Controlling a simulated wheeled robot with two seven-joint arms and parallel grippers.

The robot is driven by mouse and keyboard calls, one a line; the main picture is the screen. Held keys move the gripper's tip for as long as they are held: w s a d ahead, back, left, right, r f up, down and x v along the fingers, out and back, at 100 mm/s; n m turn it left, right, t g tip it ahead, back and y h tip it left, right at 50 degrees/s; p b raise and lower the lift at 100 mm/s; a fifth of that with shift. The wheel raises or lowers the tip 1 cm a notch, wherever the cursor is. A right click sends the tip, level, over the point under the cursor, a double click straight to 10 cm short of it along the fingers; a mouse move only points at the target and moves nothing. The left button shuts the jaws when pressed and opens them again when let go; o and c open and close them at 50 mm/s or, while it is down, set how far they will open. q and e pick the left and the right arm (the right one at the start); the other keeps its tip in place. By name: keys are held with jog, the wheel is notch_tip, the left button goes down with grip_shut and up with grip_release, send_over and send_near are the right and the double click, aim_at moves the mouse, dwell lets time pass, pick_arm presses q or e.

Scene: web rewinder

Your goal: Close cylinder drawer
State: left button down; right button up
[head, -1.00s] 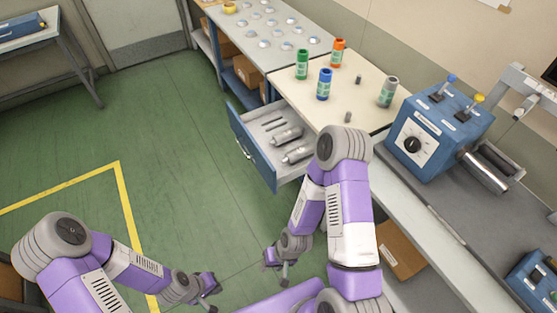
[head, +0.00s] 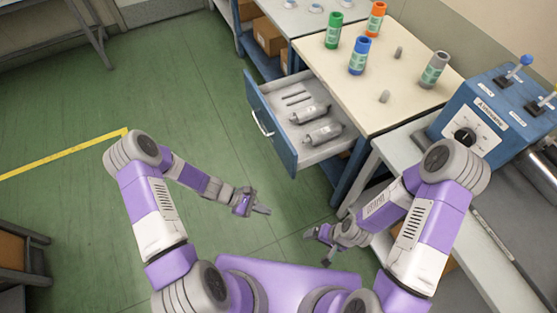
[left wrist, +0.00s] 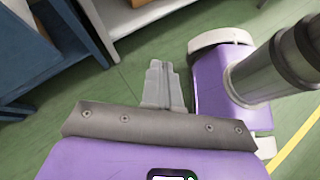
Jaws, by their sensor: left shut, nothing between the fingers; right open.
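The cylinder drawer (head: 268,125) stands pulled out from the cabinet under the cream worktop. It has a blue front with a pale handle (head: 262,122) and holds metal cylinders (head: 322,133) and thin rods. My left gripper (head: 262,210) is shut and empty, in front of and below the drawer, apart from it. In the left wrist view its closed fingers (left wrist: 163,85) point toward the floor and furniture. My right gripper (head: 318,248) is open and empty, near the cabinet's lower front, touching nothing that I can see.
Green, orange, blue and grey canisters (head: 358,57) stand on the cream worktop (head: 405,80). A blue control box (head: 480,115) is at the right. Shelves with cardboard boxes (head: 270,40) stand beyond the drawer. Green floor (head: 180,90) left of the drawer is clear.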

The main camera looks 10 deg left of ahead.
pick_arm(q)
jog(key=w+a+n+t+h+b, duration=0.3)
jog(key=w+a+n+t, duration=0.15)
jog(key=w, duration=0.45)
jog(key=n+t+b, duration=0.1)
jog(key=n+t, duration=0.3)
jog(key=t, duration=0.2)
send_near(284, 150)
jog(key=shift+h, duration=0.4)
jog(key=b+x, duration=0.3)
jog(key=x, duration=0.3)
jog(key=shift+d+f, duration=0.1)
jog(key=shift+f, duration=0.05)
jog(key=shift+w+d, duration=0.2)
jog(key=shift+d, duration=0.1)
pick_arm(e)
notch_tip(284, 150, down, 9)
jog(key=shift+r, duration=0.1)
